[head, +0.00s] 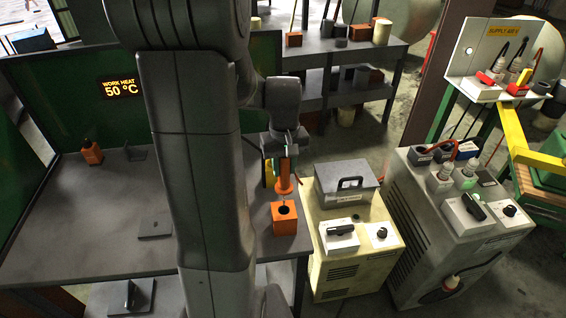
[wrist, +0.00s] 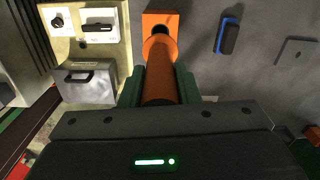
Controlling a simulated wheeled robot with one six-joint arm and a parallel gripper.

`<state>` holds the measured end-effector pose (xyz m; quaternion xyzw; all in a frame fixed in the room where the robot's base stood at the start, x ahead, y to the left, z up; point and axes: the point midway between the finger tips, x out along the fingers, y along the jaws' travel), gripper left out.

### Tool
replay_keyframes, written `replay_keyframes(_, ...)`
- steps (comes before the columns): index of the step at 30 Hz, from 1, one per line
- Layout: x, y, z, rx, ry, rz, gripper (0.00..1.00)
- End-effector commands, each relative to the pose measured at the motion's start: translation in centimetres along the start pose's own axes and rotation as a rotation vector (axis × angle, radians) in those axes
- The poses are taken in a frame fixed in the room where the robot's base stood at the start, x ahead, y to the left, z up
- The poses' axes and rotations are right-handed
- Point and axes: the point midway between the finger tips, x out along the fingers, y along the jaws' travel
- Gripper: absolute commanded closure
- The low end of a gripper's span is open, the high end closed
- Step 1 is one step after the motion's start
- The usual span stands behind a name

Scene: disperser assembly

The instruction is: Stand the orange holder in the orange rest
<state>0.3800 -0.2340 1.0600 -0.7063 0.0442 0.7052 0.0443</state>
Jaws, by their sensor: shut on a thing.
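My gripper (head: 283,152) is shut on the orange holder (head: 284,176), a slim orange cylinder with a wider collar at its lower end. The holder also shows between my green-sided fingers in the wrist view (wrist: 160,82). The orange rest (head: 290,226) is a block with a dark round hole in its top, standing near the right edge of the grey table. The holder hangs roughly upright above the rest. In the wrist view the rest (wrist: 173,20) shows just beyond the collar, with part of its hole visible. A thin tip below the collar points toward the hole; whether it enters cannot be told.
A pale cabinet (head: 340,270) with a grey handled box (head: 346,182) stands close right of the table. My arm hides much of the table's middle.

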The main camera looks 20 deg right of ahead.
Motion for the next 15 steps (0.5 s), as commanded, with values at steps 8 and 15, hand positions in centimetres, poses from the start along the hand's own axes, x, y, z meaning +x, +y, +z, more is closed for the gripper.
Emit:
replay_keyframes(8, 3.0, 0.0, 0.0, 0.000, -0.001, 0.000, 0.94)
replay_keyframes(15, 5.3, 0.0, 0.0, 0.000, 0.000, 0.000, 0.94)
